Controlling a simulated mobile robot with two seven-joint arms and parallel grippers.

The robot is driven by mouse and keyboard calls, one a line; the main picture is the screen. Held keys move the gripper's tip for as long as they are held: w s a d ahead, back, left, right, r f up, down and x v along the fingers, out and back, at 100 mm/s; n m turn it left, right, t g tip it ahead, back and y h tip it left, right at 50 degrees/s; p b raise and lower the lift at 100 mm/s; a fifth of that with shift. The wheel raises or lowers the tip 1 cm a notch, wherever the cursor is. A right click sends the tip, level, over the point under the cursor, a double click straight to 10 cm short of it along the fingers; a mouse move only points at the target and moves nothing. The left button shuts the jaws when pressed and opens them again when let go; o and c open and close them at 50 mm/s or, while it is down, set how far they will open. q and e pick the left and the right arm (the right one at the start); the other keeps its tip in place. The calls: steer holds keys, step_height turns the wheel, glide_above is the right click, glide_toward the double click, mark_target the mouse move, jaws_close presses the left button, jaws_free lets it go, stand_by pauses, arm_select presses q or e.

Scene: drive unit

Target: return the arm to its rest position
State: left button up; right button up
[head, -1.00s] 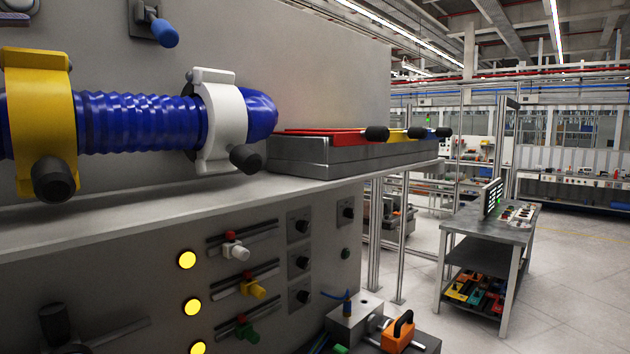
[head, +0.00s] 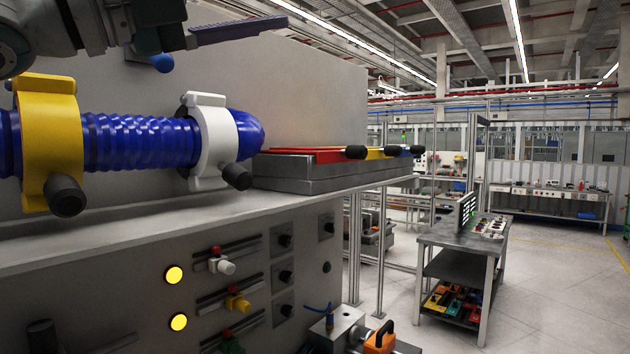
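My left arm enters at the top left of the head view, and its gripper (head: 238,30) points to the right. It is above the blue corrugated hose (head: 135,142) and apart from it. It seems to hold nothing. One long dark finger shows clearly, so I cannot tell the gap between the fingers. My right gripper is out of view.
The hose lies on the unit's shelf in a yellow clamp (head: 50,140) and a white clamp (head: 213,140), both with black knobs. A grey block (head: 300,172) with coloured handles sits at the shelf's right end. Right of it is open floor and a workbench (head: 455,236).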

arm_select(q)
steer(key=s+d+m+g+h, duration=0.25)
steer(key=s+d+g, duration=0.2)
steer(key=d, duration=0.55)
steer(key=a+f+n+t+y, duration=0.2)
steer(key=a+f+n+y, duration=0.25)
steer(key=f+n, duration=0.35)
steer(key=a+f+n+t+y, duration=0.2)
steer(key=a+f+n+y, duration=0.3)
steer(key=f, duration=0.6)
steer(key=a+f+n+t+y, duration=0.1)
steer(key=a+f+n+y, duration=0.3)
steer(key=f+n, duration=0.45)
steer(key=s+a+f+n+g+y, duration=0.45)
steer(key=s+a+f, duration=0.35)
steer(key=s+a, duration=0.25)
steer(key=s+a+f+n+g+y, duration=0.5)
steer(key=s+a+f, duration=0.35)
steer(key=s, duration=0.35)
steer(key=s+d+n+h, duration=0.1)
steer(key=d+n+h, duration=0.25)
steer(key=d, duration=0.65)
steer(key=r+p, duration=0.2)
steer(key=r+y+p, duration=0.1)
steer(key=r+p, duration=0.1)
steer(key=shift+s+a+n+t, duration=0.2)
steer(key=shift+n+t, duration=0.1)
steer(key=shift+t, duration=0.1)
